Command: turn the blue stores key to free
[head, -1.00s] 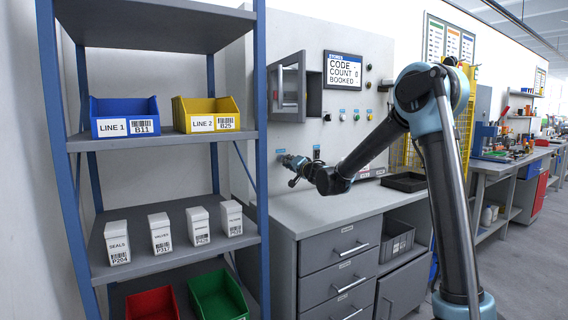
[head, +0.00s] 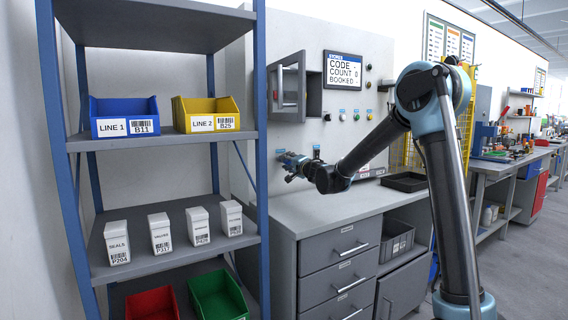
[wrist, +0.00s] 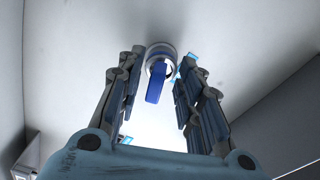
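The blue stores key (wrist: 155,85) shows in the wrist view as a flat blue handle on a round silver collar (wrist: 160,52) set in the pale panel. The handle hangs down from the collar, leaning slightly left in the picture. My gripper (wrist: 159,62) has a finger on each side of the key, with gaps showing between the handle and both fingers. It is open and empty. In the head view my gripper (head: 291,165) is at the wall panel above the counter, and I cannot make out the key there.
A grey counter (head: 335,208) with drawers lies below my gripper. A blue-framed shelf (head: 262,130) stands close on the left. A small open cabinet (head: 290,88) and a display (head: 345,70) are on the panel above. A black tray (head: 405,181) lies to the right.

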